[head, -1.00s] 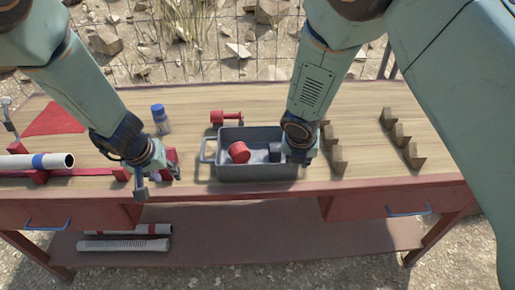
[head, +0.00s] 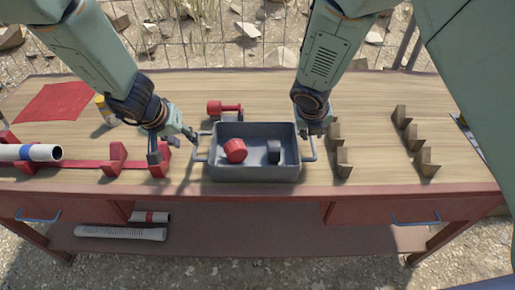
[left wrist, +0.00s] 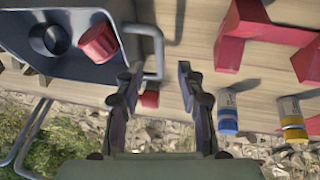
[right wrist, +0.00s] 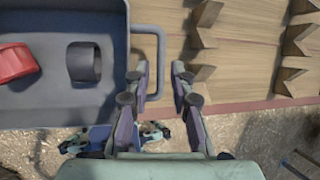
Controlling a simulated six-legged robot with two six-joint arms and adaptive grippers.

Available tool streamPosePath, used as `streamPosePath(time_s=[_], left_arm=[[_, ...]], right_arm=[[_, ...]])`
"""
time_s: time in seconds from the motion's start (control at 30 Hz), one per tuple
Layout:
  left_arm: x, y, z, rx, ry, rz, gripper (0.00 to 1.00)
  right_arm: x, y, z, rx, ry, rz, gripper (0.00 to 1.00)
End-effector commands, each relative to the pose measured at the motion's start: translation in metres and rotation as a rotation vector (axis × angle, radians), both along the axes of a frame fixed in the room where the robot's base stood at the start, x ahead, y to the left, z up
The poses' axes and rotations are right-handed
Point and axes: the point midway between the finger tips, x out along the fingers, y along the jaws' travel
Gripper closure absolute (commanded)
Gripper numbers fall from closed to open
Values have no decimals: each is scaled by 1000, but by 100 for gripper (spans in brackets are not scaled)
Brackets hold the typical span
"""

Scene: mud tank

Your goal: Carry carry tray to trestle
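The grey carry tray (head: 253,173) sits on the workbench with a loop handle at each end. It holds a red spool-like piece (head: 236,150) and a dark ring (right wrist: 84,62). My left gripper (head: 177,148) is open just left of the tray; in the left wrist view, the left handle (left wrist: 160,50) lies just ahead of its parted fingers (left wrist: 160,80). My right gripper (right wrist: 160,76) is open, with the right handle (right wrist: 160,50) just ahead of its fingertips; my arm partly covers it in the head view. I cannot tell which thing is the trestle.
Two rows of notched wooden blocks (head: 409,140) stand right of the tray. A red rack (head: 116,158) with a white pipe (head: 30,152) is at left. A red dumbbell-shaped piece (head: 224,108) lies behind the tray. Blue (left wrist: 228,110) and yellow (left wrist: 291,118) bottles stand near my left arm.

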Motion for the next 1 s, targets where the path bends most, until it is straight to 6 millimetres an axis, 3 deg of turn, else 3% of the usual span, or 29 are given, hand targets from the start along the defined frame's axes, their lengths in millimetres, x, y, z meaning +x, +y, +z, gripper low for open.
streamPosePath(time_s=[0.43, 1.0], left_arm=[[-3, 1, -4, 0, 1, 1, 62], [25, -16, -65, 0, 1, 0, 62]], right_arm=[[-4, 1, -4, -1, 3, 2, 77], [25, -16, -65, 1, 1, -1, 77]])
